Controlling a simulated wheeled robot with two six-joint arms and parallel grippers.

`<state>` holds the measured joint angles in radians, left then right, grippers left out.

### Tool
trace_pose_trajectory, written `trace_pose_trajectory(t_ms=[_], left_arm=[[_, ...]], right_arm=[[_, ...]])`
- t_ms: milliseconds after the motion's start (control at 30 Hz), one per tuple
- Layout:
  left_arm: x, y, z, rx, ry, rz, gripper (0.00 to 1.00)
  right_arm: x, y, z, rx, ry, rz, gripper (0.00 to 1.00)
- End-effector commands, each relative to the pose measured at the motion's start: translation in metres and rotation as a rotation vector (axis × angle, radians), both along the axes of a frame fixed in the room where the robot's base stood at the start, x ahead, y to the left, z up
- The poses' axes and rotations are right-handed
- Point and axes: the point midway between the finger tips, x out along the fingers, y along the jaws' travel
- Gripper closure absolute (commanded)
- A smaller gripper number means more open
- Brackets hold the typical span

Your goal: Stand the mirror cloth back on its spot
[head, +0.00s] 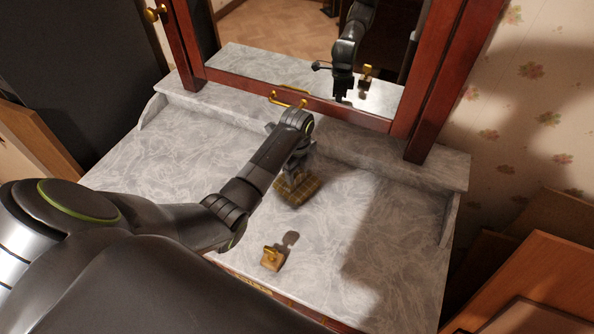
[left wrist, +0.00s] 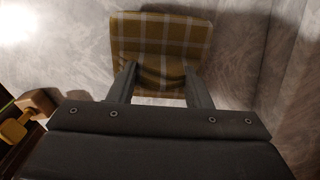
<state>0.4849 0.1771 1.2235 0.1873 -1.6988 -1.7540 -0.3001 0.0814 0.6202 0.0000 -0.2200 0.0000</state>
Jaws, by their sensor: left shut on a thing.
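The mirror cloth is a yellow-brown plaid folded cloth (head: 298,190) over the grey marble dresser top, right of its middle. It fills the upper middle of the left wrist view (left wrist: 160,38). My left gripper (head: 296,174) reaches down from above and is shut on the cloth, with one finger on each side of it in the left wrist view (left wrist: 158,82). The gripper hides part of the cloth in the head view. I cannot tell whether its lower edge touches the marble. My right gripper is not in view.
A small wooden block with a brass knob (head: 272,260) stands near the dresser's front edge. A red-brown framed mirror (head: 426,75) rises at the back and reflects my arm. The marble top (head: 385,215) is clear to the right. Wooden boards (head: 535,285) lean at the right.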

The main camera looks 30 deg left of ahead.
Motion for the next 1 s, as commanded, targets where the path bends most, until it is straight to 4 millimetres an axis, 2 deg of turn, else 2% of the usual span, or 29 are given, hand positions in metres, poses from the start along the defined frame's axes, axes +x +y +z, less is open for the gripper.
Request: trace_pose_trajectory(t_ms=[900,933,1000], left_arm=[[0.000,0.000,-0.016,0.000,0.000,0.000,0.88],[0.000,0.000,-0.017,0.000,0.000,0.000,0.54],[0.000,0.000,-0.017,0.000,0.000,0.000,0.45]], right_arm=[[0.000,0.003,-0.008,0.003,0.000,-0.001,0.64],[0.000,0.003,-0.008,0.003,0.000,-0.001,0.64],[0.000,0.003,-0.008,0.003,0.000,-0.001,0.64]])
